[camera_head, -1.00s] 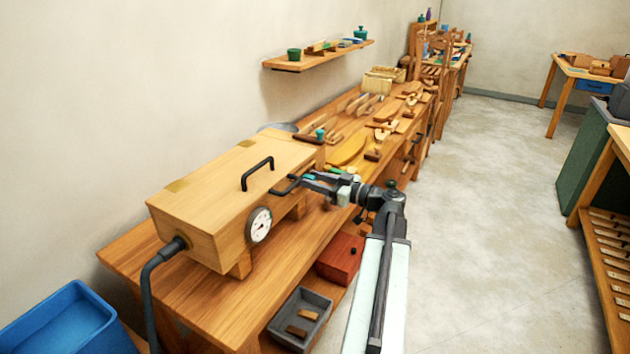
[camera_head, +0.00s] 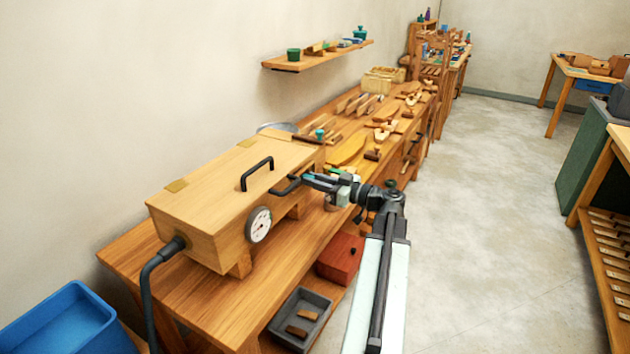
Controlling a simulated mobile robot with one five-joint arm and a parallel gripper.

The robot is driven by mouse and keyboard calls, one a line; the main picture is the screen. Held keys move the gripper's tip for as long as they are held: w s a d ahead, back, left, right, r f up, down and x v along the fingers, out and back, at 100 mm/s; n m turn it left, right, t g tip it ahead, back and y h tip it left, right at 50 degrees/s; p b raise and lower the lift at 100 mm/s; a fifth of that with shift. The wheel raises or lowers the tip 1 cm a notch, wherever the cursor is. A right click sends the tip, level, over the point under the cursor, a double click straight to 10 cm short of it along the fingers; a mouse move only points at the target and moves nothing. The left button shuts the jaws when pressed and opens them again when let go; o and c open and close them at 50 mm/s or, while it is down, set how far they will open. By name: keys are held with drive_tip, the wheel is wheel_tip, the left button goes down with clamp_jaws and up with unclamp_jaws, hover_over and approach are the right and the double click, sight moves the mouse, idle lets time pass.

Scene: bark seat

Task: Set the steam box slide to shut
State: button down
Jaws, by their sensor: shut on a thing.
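The steam box (camera_head: 212,210) is a long pale wooden box on the left end of the workbench, with a black handle on its lid and a round dial on its front. A second black handle (camera_head: 284,190) sticks out at the box's right front; I take it for the slide's handle. My gripper (camera_head: 304,180) reaches in from the right and is shut on this handle. The fingertips partly hide its right end. I cannot tell from this view how far the slide is in or out.
The workbench (camera_head: 205,305) carries several wooden pieces and tools behind my gripper. A grey tray (camera_head: 322,300) and a red box (camera_head: 340,262) sit below its front edge. A blue bin (camera_head: 65,322) stands at lower left. Open floor (camera_head: 480,230) lies to the right.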

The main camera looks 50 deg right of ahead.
idle(0.6)
drive_tip(key=a, duration=0.2)
drive_tip(key=shift+s+a, duration=0.3)
drive_tip(key=c, duration=1.3)
unclamp_jaws()
drive_tip(key=shift+a, duration=0.1)
drive_tip(key=v, duration=0.8)
